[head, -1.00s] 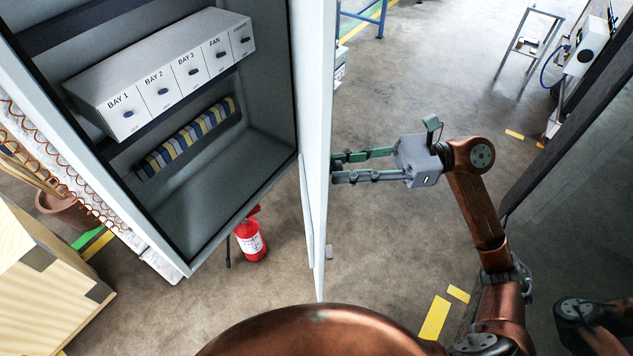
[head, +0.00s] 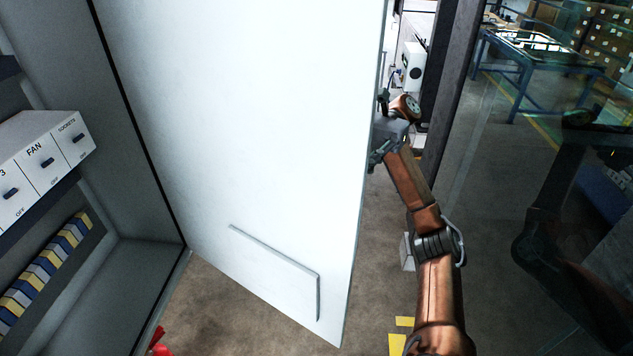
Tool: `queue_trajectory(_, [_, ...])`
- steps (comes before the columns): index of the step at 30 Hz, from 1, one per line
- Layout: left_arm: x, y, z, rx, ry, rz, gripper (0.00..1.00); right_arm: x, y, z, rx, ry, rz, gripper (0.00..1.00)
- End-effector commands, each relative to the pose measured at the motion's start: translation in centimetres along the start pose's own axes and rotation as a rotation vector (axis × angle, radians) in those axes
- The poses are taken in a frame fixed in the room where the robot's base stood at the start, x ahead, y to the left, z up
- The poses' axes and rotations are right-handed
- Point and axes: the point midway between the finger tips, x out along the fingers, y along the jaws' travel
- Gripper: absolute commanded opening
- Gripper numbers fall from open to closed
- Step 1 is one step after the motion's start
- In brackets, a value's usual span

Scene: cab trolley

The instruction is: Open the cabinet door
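The white cabinet door (head: 240,130) stands wide open, with its inner face toward me and a raised bracket low on it. It is hinged along the right edge of the grey cabinet (head: 150,255), whose inside shows at the left. My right gripper (head: 381,128) is at the door's free edge, partly behind it. The door hides most of its fingers, so I cannot tell whether they are open or shut, or touch the door. My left gripper is not in view.
Inside the cabinet are a switch panel (head: 45,160) and a row of coloured blocks (head: 45,270). A red extinguisher (head: 160,346) shows at the bottom left. A dark post (head: 450,100) and a glass pane (head: 540,200) stand close right of my arm.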

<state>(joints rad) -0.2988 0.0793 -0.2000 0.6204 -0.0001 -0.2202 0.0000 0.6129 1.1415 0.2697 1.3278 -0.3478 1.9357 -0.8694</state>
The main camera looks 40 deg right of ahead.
Motion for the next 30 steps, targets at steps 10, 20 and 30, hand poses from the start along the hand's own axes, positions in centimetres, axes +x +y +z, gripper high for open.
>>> queue_trajectory(10, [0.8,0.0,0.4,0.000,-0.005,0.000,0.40,-2.2,0.7,-0.2,0.003,0.006,0.029,0.00])
queue_trajectory(20, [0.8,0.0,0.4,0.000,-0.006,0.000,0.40,-2.2,0.7,-0.2,0.004,0.006,0.029,0.00])
queue_trajectory(30, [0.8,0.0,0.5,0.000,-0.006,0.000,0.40,-2.2,0.8,-0.1,0.003,0.004,0.025,0.40])
